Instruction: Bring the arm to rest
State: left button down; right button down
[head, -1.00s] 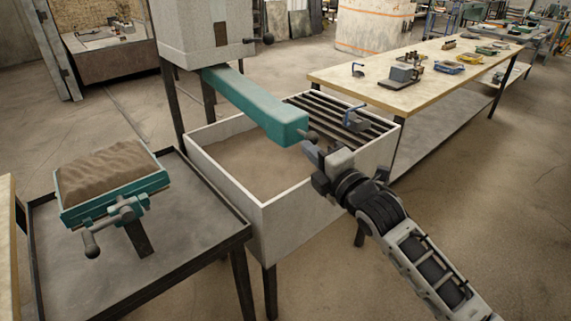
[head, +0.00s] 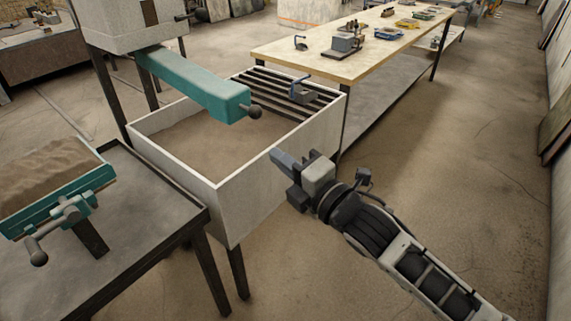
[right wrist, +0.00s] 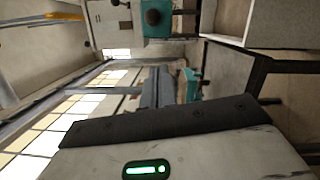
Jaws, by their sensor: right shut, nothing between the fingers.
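My right gripper (head: 277,157) is shut and empty in front of the right wall of the pale sand box, its fingers pointing up and left. It is apart from the teal arm (head: 200,85), whose dark ball knob (head: 254,112) hangs over the box. In the right wrist view the teal arm's end with its round dark knob (right wrist: 158,13) shows at the top. My left gripper is not in view.
The pale box (head: 240,200) holds sand, with a dark grate and a blue clamp (head: 302,92) at its back. A sand-filled teal mould (head: 85,187) stands on the dark table (head: 150,200) at left. A workbench (head: 285,55) stands behind. Floor at right is clear.

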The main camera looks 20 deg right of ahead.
jog(key=s+a+f+m+g+h, duration=0.1)
jog(key=s+f+m+g, duration=0.2)
jog(key=s+f+m, duration=0.5)
jog(key=s+a+f+m+g+h, duration=0.1)
jog(key=s+f+m+g, duration=0.3)
jog(key=s+f+m, duration=0.5)
notch_tip(320, 180, down, 8)
jog(key=m+h, duration=0.1)
jog(key=m, duration=0.3)
jog(key=shift+a, duration=0.1)
